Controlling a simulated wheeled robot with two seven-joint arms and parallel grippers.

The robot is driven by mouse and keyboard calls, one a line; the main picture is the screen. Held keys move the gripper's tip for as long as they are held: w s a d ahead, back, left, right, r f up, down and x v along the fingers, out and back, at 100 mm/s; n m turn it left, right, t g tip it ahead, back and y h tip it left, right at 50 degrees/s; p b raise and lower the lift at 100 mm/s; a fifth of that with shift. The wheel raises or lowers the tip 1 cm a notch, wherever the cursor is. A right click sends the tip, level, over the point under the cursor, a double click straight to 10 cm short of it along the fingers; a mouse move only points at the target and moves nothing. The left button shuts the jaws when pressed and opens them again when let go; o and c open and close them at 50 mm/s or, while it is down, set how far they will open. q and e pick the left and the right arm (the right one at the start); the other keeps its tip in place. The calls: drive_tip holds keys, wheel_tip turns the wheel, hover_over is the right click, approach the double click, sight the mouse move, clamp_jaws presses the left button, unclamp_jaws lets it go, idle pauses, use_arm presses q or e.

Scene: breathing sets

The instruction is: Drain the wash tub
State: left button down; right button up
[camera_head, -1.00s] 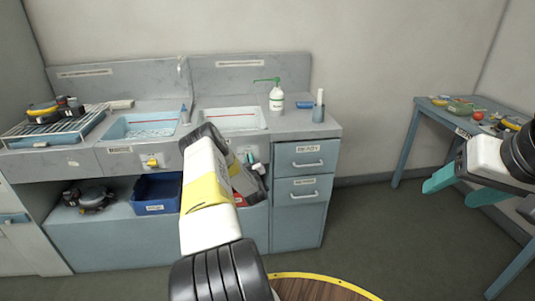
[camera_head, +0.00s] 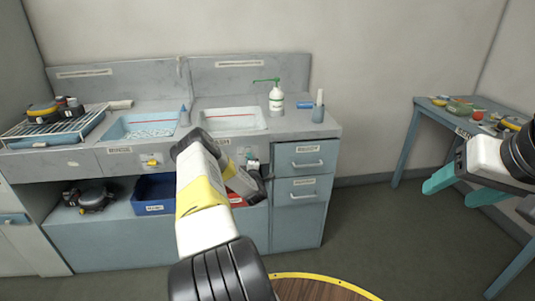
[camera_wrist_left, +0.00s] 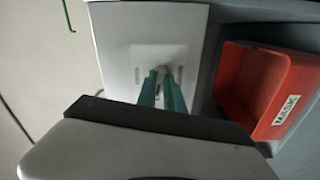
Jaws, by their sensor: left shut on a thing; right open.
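Two basins sit in the grey counter. The left basin (camera_head: 142,126) holds rippled, clear liquid, and a yellow valve handle (camera_head: 151,161) is on the panel below it. The right basin (camera_head: 233,119) has a red line on its inner back wall. My left gripper (camera_wrist_left: 162,88) is shut on a small pale knob (camera_wrist_left: 160,70) on the panel below the right basin. My right gripper (camera_head: 447,193) is open and empty at the right.
A red bin (camera_wrist_left: 258,82) stands close beside my left gripper. A blue bin (camera_head: 155,195) is on the lower shelf. A side table (camera_head: 427,107) with small items is at the right.

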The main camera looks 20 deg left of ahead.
use_arm(q)
drive_tip(key=shift+n, duration=1.1)
drive_tip(key=c, duration=1.5)
unclamp_jaws()
drive_tip(key=shift+o, duration=0.2)
drive_tip(key=v, duration=0.8)
drive_tip(key=shift+w+a, duration=0.1)
